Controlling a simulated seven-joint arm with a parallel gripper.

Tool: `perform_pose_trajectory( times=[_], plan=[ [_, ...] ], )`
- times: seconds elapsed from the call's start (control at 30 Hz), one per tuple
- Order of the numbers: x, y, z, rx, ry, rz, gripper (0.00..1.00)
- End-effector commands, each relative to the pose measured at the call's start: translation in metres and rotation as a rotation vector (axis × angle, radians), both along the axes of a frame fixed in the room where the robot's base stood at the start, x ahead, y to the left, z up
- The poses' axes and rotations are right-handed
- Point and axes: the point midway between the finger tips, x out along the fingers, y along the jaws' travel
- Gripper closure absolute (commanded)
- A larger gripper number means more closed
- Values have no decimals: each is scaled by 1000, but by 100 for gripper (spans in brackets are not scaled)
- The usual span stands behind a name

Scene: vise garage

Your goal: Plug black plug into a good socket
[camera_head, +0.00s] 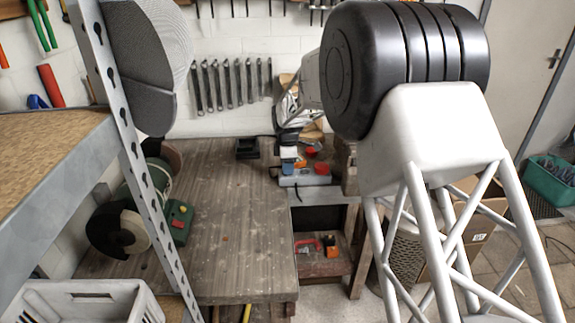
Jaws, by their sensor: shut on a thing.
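My gripper (288,145) is small and partly hidden at the far end of my arm, beside the back right corner of the wooden bench. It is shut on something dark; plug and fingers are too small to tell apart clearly. Just below it lies a grey socket strip (304,181) with blue, white and red parts on it. My gripper is over the strip's left part; I cannot tell whether the held thing touches it. The single sockets, and which are good, cannot be made out. A red part (321,169) shows at the strip's right.
The wooden bench (215,225) is mostly clear in the middle. A black box (247,148) stands at its back. A green bench grinder (143,195) is at the left. A metal shelf post (140,160) rises in front. A light crate (80,300) is at the lower left.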

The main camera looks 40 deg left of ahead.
Motion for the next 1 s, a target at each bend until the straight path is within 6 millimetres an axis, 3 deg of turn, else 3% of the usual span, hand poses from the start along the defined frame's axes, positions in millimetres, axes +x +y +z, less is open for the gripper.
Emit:
perform_pose_trajectory(
  times=[0.47,0.5,0.67,1.0],
  plan=[
    [0,0,-7,1,-1,0,83],
    [0,0,-6,1,-1,0,58],
    [0,0,-7,0,0,0,33],
    [0,0,-5,0,0,0,32]
  ],
)
